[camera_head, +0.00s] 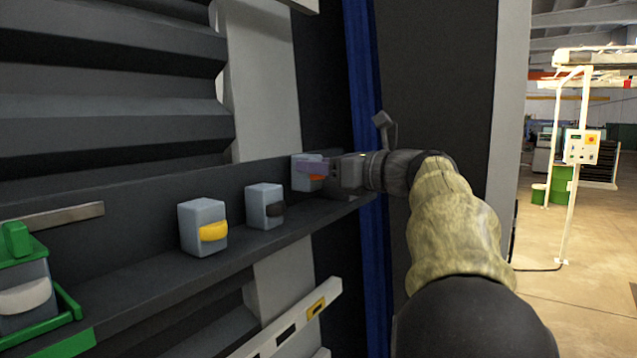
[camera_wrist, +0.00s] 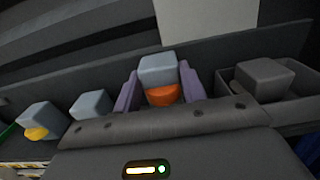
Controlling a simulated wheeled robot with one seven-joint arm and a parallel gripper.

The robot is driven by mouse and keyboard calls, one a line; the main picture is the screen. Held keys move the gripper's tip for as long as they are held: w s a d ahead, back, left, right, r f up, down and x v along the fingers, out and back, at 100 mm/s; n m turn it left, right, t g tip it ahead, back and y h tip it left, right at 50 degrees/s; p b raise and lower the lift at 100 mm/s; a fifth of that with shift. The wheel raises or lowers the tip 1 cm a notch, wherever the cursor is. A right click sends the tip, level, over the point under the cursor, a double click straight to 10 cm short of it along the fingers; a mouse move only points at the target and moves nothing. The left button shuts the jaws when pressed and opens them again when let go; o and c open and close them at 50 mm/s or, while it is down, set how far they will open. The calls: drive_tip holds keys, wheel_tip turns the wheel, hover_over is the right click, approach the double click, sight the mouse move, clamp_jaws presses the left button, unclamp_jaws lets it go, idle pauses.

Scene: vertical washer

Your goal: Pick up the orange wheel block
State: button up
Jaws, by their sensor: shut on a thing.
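The orange wheel block is a grey-blue block with an orange wheel part on its front. In the head view the orange wheel block (camera_head: 301,174) is at the far end of the dark shelf, partly hidden by my gripper (camera_head: 316,170). In the wrist view the orange wheel block (camera_wrist: 158,72) sits between the two purple fingers of my gripper (camera_wrist: 159,88), one on each side. My gripper is shut on it. I cannot tell whether its base touches the shelf.
A block with a black wheel (camera_head: 264,206) and a block with a yellow wheel (camera_head: 203,228) stand on the shelf (camera_head: 160,262) to the left. A green holder (camera_head: 68,318) with a grey block is at far left. A grey block sits in a dark bin (camera_wrist: 238,86) at right.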

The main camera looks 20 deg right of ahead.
wheel_tip(320, 180, up, 14)
drive_tip(key=p, duration=0.3)
drive_tip(key=shift+r, duration=0.2)
idle(0.5)
